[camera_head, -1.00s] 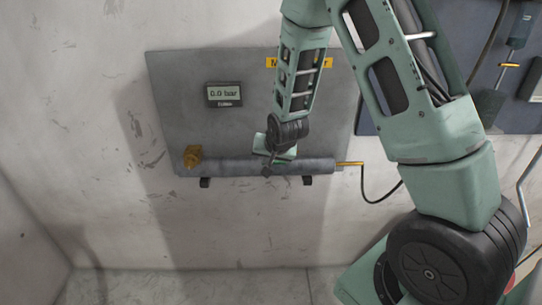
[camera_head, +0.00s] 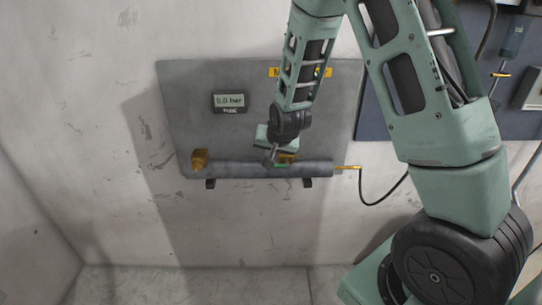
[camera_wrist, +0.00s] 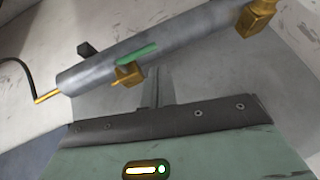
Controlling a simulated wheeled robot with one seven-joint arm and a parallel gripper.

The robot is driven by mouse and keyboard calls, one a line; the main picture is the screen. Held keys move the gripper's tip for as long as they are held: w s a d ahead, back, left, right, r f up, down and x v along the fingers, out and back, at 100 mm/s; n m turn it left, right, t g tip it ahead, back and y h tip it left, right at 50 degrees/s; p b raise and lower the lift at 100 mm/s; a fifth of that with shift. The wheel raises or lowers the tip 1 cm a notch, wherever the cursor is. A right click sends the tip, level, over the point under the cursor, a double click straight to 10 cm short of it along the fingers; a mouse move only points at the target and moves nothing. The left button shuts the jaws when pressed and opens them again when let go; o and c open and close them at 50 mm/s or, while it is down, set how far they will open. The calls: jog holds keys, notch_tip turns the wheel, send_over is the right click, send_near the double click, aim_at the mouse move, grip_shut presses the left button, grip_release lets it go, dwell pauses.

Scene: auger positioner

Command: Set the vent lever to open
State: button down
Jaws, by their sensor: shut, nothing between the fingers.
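The vent lever (camera_wrist: 137,54) is a short green handle on a brass valve (camera_wrist: 130,75) fixed to a grey tube (camera_wrist: 190,45). In the wrist view the lever lies roughly along the tube. In the head view only a bit of the green lever (camera_head: 281,165) and brass valve (camera_head: 288,157) shows beside my gripper (camera_head: 271,156). In the wrist view my gripper (camera_wrist: 153,84) has its fingers together and empty, pointing toward the tube just below the valve. I cannot tell whether the fingertips touch the lever or tube.
The tube sits on a grey wall panel (camera_head: 185,110) with a display (camera_head: 230,102) reading 0.0 bar. Another brass fitting (camera_head: 200,159) stands at the tube's left end. A black hose (camera_head: 375,203) leaves the right end. A dark panel (camera_head: 378,125) hangs at right.

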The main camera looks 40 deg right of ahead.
jog(key=a+v, duration=0.1)
jog(key=v, duration=0.7)
jog(key=shift+w+a+r+p, duration=0.25)
jog(key=shift+w+p, duration=0.1)
jog(key=shift+p, duration=0.1)
